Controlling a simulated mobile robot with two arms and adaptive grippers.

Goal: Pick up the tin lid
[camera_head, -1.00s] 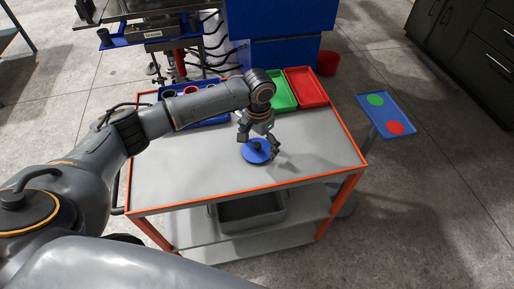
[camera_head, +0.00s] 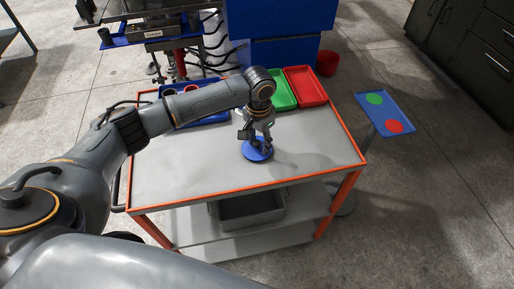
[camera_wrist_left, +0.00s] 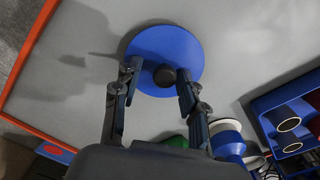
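The tin lid (camera_head: 257,155) is a flat blue disc with a dark knob, lying on the grey cart top. It also shows in the left wrist view (camera_wrist_left: 165,45). My left gripper (camera_head: 258,143) points down at the lid from above. In the left wrist view its fingers (camera_wrist_left: 159,76) are spread over the disc, with the knob (camera_wrist_left: 165,75) between them and nearer the right finger. A gap shows beside the knob, so the gripper looks open. My right gripper is not in view.
At the cart's back edge stand a blue tray (camera_head: 222,119) with cups, a green tray (camera_head: 283,88) and a red tray (camera_head: 305,85). A small blue stand (camera_head: 385,113) with green and red discs is to the right. The cart top (camera_head: 190,175) around the lid is mostly clear.

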